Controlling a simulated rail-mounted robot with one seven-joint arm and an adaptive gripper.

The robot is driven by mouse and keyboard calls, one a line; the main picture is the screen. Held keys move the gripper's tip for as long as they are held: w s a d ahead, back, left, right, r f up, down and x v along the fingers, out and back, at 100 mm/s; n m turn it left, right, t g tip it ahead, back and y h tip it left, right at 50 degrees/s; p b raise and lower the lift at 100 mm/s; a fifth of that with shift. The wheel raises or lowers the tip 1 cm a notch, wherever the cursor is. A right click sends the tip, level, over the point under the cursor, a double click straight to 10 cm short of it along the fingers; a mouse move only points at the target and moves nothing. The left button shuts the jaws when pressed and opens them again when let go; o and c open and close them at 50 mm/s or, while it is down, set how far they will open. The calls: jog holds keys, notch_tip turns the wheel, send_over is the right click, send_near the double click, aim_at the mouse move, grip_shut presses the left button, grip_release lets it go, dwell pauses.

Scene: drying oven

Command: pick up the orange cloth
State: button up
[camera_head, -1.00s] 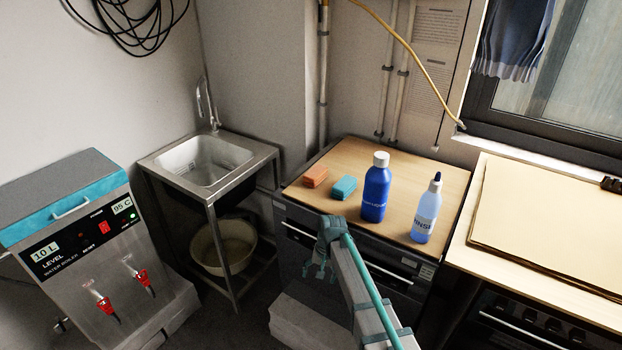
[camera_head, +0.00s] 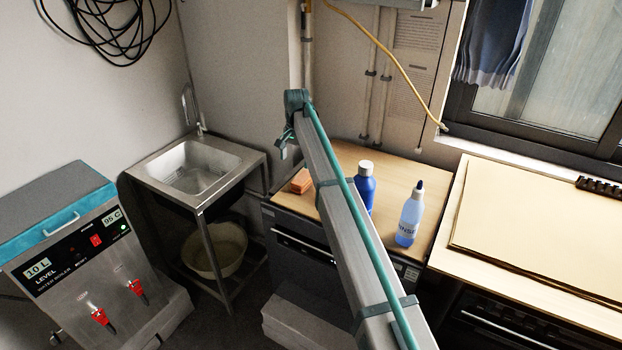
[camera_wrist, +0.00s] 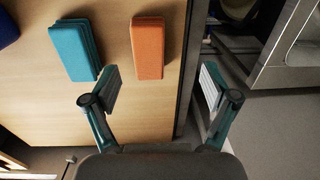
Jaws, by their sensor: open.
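The orange cloth (camera_wrist: 148,48) is a folded block lying on the wooden counter top (camera_wrist: 112,95). In the head view the orange cloth (camera_head: 301,181) shows just left of my arm, at the counter's left end. A teal folded cloth (camera_wrist: 74,48) lies beside it, apart, and is hidden behind my arm in the head view. My gripper (camera_wrist: 160,88) is open and empty in the wrist view. Its fingers are spread on either side of the orange cloth's line, with the cloth ahead of the fingertips and not touched.
A dark blue bottle (camera_head: 365,188) and a clear blue bottle (camera_head: 410,215) stand on the counter right of my arm. A sink (camera_head: 195,168) stands to the left, with a basin (camera_head: 214,250) below. The water boiler (camera_head: 85,260) is at far left.

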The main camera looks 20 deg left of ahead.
aim_at(302, 178)
jog(key=shift+w+d+m+h, duration=0.15)
jog(key=shift+w+d, duration=0.2)
jog(key=shift+w, duration=0.2)
jog(key=shift+w+d+m+h, duration=0.15)
jog(key=shift+w+d, duration=0.15)
jog(key=shift+w, duration=0.25)
notch_tip(302, 178, down, 5)
jog(key=shift+r+p, duration=0.1)
jog(key=shift+p, duration=0.75)
jog(key=f+p, duration=0.1)
jog(key=f, duration=0.1)
jog(key=f+p, duration=0.1)
jog(key=f, duration=0.1)
jog(key=shift+s+d, duration=0.15)
jog(key=shift+s, duration=0.05)
jog(key=shift+f, duration=0.65)
jog(key=c, duration=1.2)
jog(key=shift+c, duration=0.2)
jog(key=shift+r, duration=0.1)
